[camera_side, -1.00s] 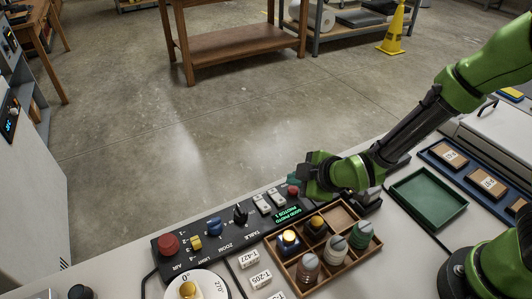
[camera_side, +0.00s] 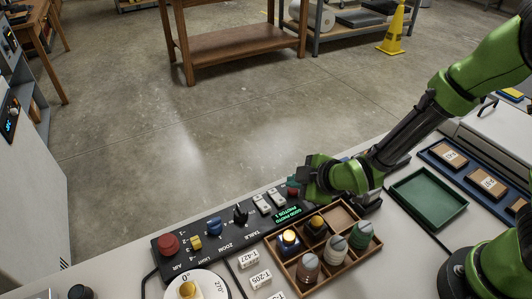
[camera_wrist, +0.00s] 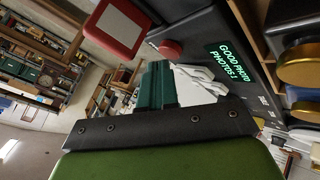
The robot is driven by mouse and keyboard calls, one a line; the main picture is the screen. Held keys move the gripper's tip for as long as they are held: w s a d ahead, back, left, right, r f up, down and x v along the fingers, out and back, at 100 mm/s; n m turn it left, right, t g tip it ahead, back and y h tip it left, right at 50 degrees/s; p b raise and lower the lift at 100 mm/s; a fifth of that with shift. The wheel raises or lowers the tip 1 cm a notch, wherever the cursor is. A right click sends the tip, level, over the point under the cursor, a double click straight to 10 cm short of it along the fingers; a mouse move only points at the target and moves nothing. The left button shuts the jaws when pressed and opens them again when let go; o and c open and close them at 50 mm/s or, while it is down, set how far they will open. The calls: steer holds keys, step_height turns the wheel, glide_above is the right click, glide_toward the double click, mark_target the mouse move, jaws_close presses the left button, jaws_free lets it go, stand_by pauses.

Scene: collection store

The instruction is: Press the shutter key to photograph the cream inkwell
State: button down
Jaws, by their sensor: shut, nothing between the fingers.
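A cream piece with a gold top (camera_side: 188,289), apparently the inkwell, sits on the white turntable (camera_side: 212,283) at the lower left of the side view, partly cut off. The black control panel (camera_side: 222,243) has a lit green display (camera_side: 296,213) reading "GOOD PHOTO" and "PHOTOS 1"; the display also shows in the wrist view (camera_wrist: 231,61). My gripper (camera_side: 294,180) is shut and empty above the panel's right end. Contact cannot be told.
The panel carries a red knob (camera_side: 168,243), a yellow switch (camera_side: 195,242), a blue knob (camera_side: 213,226), a black knob (camera_side: 240,213) and white keys (camera_side: 262,204). A wooden compartment tray (camera_side: 340,212) holds several bottles in front of the panel. A green tray (camera_side: 428,197) is empty.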

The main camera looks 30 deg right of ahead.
mark_target(295, 192)
steer(key=shift+f, duration=0.45)
stand_by(0.3)
stand_by(0.3)
steer(key=shift+r, duration=0.85)
steer(key=shift+r, duration=2.55)
